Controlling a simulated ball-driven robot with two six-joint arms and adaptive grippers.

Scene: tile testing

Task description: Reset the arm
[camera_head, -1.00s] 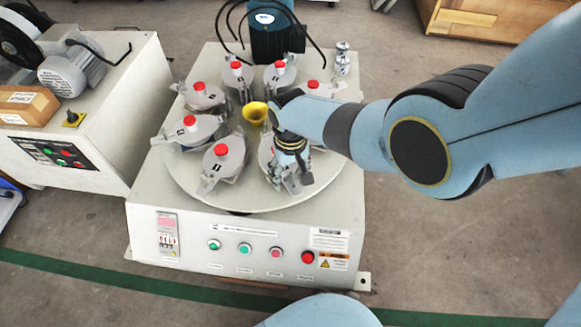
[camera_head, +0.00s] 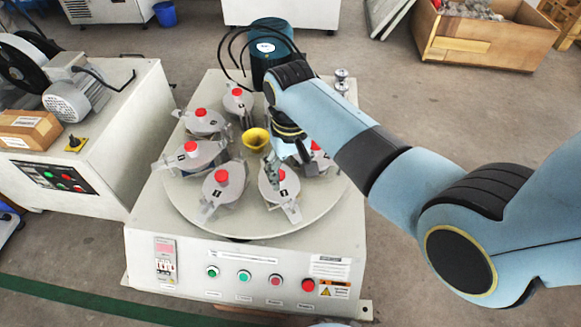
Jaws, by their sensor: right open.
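My right gripper (camera_head: 300,160) hangs over the right side of the round turntable (camera_head: 235,225) on the white machine. It is open, between the yellow funnel and the lidded jars at the right, and partly hidden by its own wrist. I cannot tell whether it touches a jar. A yellow funnel (camera_head: 255,139) sits near the ring's middle. My left gripper is not in view.
A teal motor (camera_head: 268,45) with black cables stands behind the turntable. Small metal weights (camera_head: 341,80) stand at the back right. A white machine with a grey motor (camera_head: 75,97) is at the left. A wooden crate (camera_head: 485,40) is at the back right; open floor lies between.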

